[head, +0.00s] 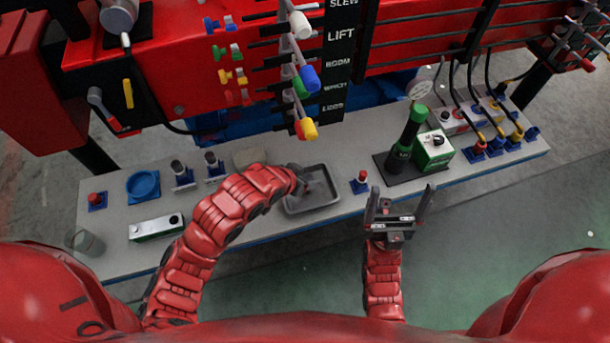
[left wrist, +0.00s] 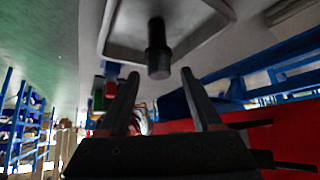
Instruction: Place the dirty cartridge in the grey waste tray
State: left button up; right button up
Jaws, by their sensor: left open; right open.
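The grey waste tray (head: 325,206) lies on the bench in front of my left arm, and its rim shows at the top of the left wrist view (left wrist: 205,40). A dark cylindrical cartridge (left wrist: 157,50) stands in the tray, in the upside-down-looking left wrist view. My left gripper (head: 304,184) is over the tray; in the left wrist view (left wrist: 161,73) its fingers are open, with the cartridge's end near the gap between the tips. The head view mostly hides the cartridge. My right gripper (head: 399,194) is open and empty in front of the bench.
Two dark cylinders stand in holders (head: 184,181) (head: 214,167) left of the tray. A blue round dish (head: 143,186) and a clear glass (head: 88,243) are further left.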

pick_arm(q)
jog(key=shift+r, duration=0.2)
jog(key=shift+s+a+r, duration=0.1)
jog(key=p+v, duration=0.9)
jog(key=v, duration=0.2)
jog(key=shift+s+r, duration=0.15)
jog(key=shift+r, duration=0.1)
